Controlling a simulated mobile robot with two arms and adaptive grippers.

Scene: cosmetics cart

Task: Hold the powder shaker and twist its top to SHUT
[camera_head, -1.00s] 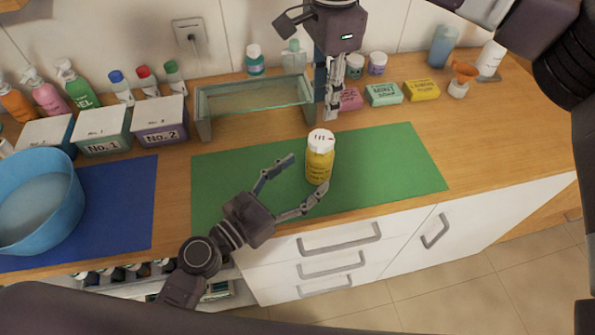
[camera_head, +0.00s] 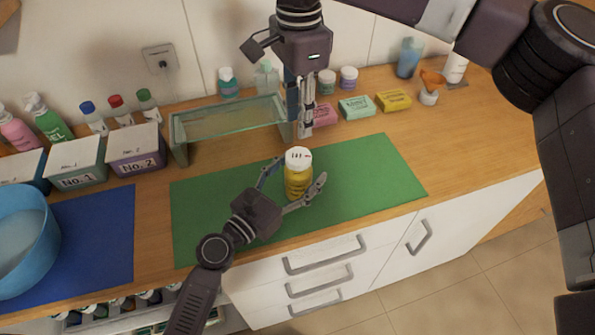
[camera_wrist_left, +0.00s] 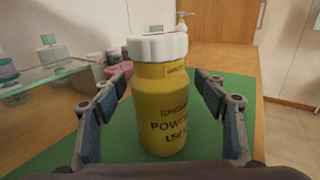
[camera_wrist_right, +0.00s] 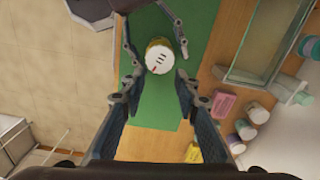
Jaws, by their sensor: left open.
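The powder shaker (camera_head: 298,181) is a yellow bottle with a white, marked top (camera_head: 298,157). It stands upright on the green mat (camera_head: 375,170). My left gripper (camera_head: 298,174) is open, with one finger on each side of the bottle. In the left wrist view the shaker (camera_wrist_left: 163,110) stands between the fingers, with gaps on both sides. My right gripper (camera_head: 304,134) is above and behind the shaker, pointing down. In the right wrist view its fingers (camera_wrist_right: 151,88) are apart with nothing between them, and the top (camera_wrist_right: 159,59) shows dark marks and a small red one.
A glass shelf (camera_head: 230,118) stands behind the mat, with soap boxes (camera_head: 357,107) and jars to its right. Labelled boxes (camera_head: 135,147), a blue mat (camera_head: 105,235) and a blue basin (camera_head: 22,240) are at left. The mat's right part is clear.

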